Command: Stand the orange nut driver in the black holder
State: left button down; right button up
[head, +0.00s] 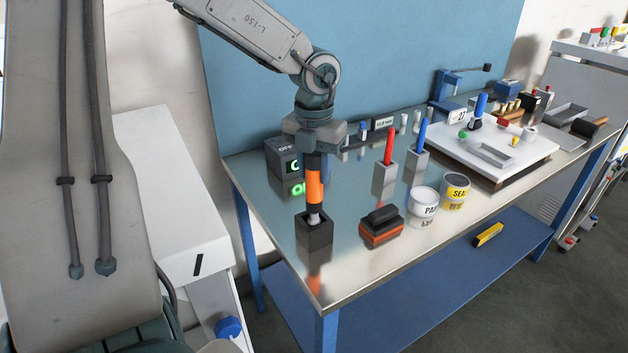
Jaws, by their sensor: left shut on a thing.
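The orange nut driver (315,186) has an orange handle with dark ends and a short metal shaft. It hangs upright below my left gripper (313,150), which is shut on the top of its handle. The black holder (314,238) is a small square block near the table's front left corner. The driver's metal end is at the holder's top opening. I cannot tell how deep it is in, and the socket's inside is hidden. My right gripper is not in view.
On the shiny table (345,275), an orange and black brush-like block (381,228) stands right of the holder. Two grey holders with a red tool (389,147) and a blue tool (422,136) stand behind. Two cans (424,208) are further right. A dark box (284,160) is behind left.

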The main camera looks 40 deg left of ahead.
aim_at(314, 182)
pick_arm(q)
notch_tip(314, 182, down, 2)
jog(key=shift+s+f, duration=0.1)
jog(key=shift+s, duration=0.05)
jog(key=shift+f+p, duration=0.3)
jog(key=shift+f, duration=0.15)
